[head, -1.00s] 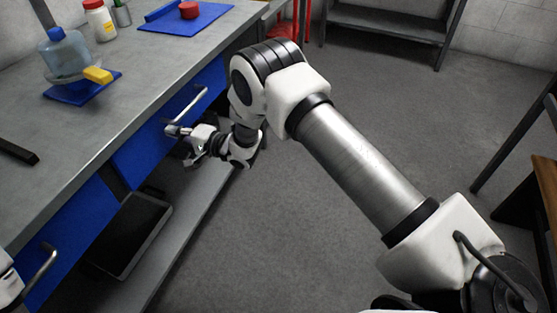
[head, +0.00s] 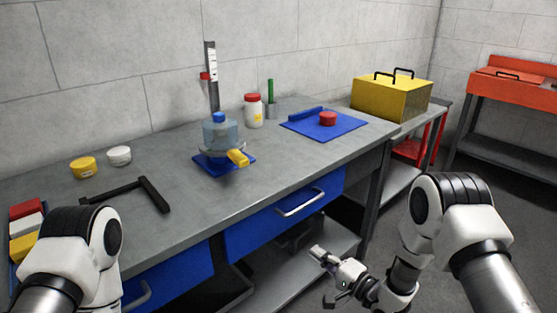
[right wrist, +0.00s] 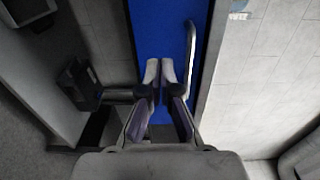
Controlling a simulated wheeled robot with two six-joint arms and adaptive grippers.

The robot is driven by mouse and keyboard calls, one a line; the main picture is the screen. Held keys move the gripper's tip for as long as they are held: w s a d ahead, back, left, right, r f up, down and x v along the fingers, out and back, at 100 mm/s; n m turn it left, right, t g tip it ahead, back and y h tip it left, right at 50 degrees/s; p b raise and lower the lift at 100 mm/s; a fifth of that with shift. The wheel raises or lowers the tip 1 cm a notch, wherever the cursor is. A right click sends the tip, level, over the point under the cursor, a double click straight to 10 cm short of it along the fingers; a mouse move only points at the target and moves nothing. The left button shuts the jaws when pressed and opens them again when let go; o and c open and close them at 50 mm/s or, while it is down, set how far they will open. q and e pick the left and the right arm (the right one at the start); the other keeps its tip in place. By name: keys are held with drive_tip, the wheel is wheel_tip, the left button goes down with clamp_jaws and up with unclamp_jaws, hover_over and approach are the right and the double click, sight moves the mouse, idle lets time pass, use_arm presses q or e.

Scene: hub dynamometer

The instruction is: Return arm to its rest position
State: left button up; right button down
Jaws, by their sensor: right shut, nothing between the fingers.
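My right arm (head: 455,225) reaches in from the lower right of the head view. Its gripper (head: 318,253) is shut and empty, in front of the bench below the blue drawer (head: 270,222) with the silver handle. In the right wrist view the fingers (right wrist: 160,72) are together, pointing toward the blue drawer front (right wrist: 170,25). The drawer handle (right wrist: 189,60) is right of the fingertips, and I see no contact. My left arm (head: 70,255) shows at the lower left of the head view; its gripper is out of view.
The grey bench (head: 180,235) carries a bottle (head: 220,135) on a blue pad, a black bracket (head: 150,193), a red-lidded jar (head: 254,111), and a blue mat (head: 345,128). A yellow toolbox (head: 392,97) stands at right. A lower shelf (head: 285,283) lies under the drawers. Floor is open at right.

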drive_tip(key=s+d+f+n+g+h, duration=0.1)
drive_tip(key=s+d+f+g+h, duration=0.2)
drive_tip(key=s+f, duration=0.5)
drive_tip(key=s+d+f+n+g+h, duration=0.25)
drive_tip(key=s+f+g, duration=0.2)
drive_tip(key=s, duration=0.65)
drive_tip(key=s+d+f+n+g+h, duration=0.1)
drive_tip(key=s+d+f+g+h, duration=0.25)
drive_tip(key=s+f, duration=0.5)
drive_tip(key=s+d+r+n+g+h, duration=0.25)
drive_tip(key=s+n, duration=0.25)
drive_tip(key=s, duration=0.5)
wheel_tip(320, 180, up, 14)
drive_tip(key=p, duration=1.4)
drive_tip(key=shift+a+f+n, duration=0.2)
drive_tip(key=shift+a+n, duration=0.1)
drive_tip(key=shift+n, duration=0.05)
